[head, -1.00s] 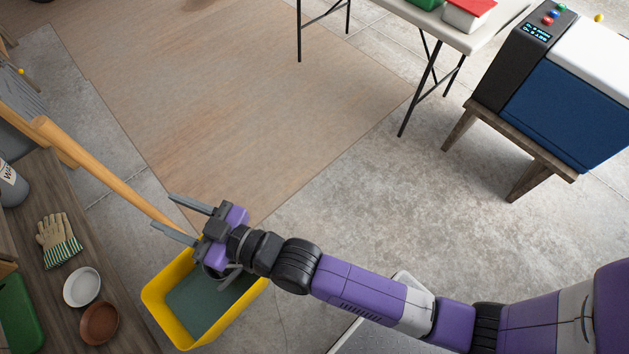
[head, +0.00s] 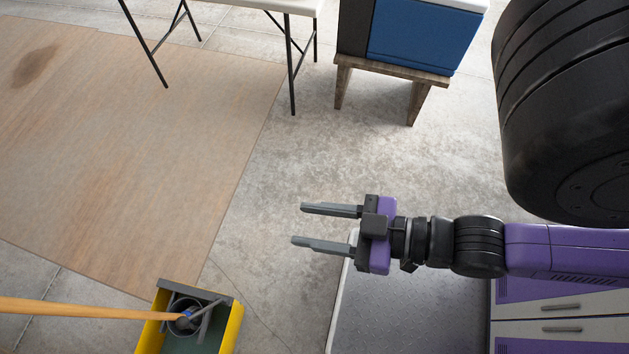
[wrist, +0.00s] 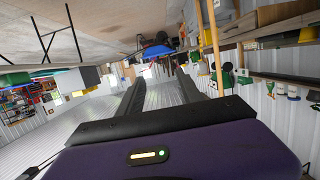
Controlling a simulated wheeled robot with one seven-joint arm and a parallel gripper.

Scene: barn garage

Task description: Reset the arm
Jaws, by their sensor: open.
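My gripper (head: 297,226) is open and empty in the head view. Its two grey fingers point left, with a clear gap between them, above the concrete floor. My purple and black arm reaches in from the right. In the wrist view my gripper's fingers (wrist: 158,90) stretch ahead with nothing between them, and the room appears tilted behind them.
A yellow bin (head: 232,330) stands at the lower left with a long wooden handle (head: 80,308) reaching to it. A wooden stand (head: 400,70) carries a blue box (head: 425,38) at the back. A folding table (head: 270,5) is left of it. Concrete around my gripper is clear.

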